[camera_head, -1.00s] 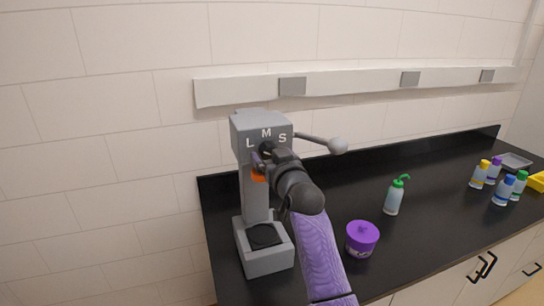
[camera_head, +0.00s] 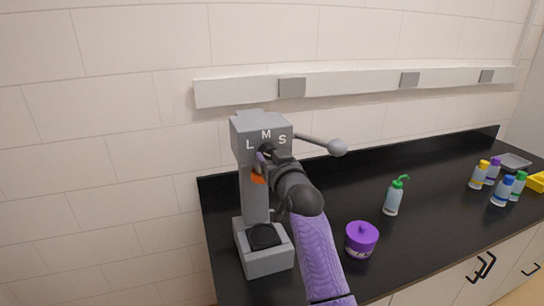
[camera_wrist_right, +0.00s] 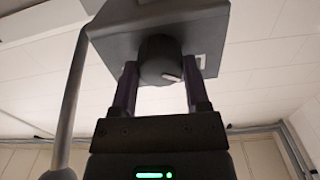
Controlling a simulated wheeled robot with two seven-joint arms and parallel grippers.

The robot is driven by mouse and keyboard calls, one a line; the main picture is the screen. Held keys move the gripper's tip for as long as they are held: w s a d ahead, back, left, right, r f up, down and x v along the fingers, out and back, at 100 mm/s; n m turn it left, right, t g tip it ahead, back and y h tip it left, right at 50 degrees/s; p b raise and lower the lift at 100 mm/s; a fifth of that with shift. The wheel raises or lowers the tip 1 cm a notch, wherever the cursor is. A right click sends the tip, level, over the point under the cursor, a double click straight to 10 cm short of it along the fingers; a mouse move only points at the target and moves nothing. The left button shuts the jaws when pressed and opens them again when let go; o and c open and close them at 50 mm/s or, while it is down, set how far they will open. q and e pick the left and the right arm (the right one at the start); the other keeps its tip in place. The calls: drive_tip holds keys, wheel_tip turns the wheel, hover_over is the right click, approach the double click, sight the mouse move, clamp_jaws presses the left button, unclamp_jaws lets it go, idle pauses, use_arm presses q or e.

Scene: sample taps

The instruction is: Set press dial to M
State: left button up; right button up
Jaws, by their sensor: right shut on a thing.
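The grey press (camera_head: 255,200) stands at the left end of the black counter. Its head carries the letters L, M and S above the dial (camera_head: 265,150). My right gripper (camera_head: 263,158) is at the front of the head, and the gripper and wrist hide part of the dial. In the right wrist view the dark round dial (camera_wrist_right: 160,60) sits between the two fingers of my right gripper (camera_wrist_right: 160,82), which are shut on it. A light pointer mark shows on the dial's lower right there. I cannot tell for sure which letter it faces. My left gripper is not in view.
The press lever with a ball end (camera_head: 337,147) sticks out to the right of the head. Several small bottles (camera_head: 503,191) stand farther right.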

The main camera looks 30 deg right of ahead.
drive_tip(key=m+p, duration=0.6)
drive_tip(key=m, duration=0.5)
idle(0.6)
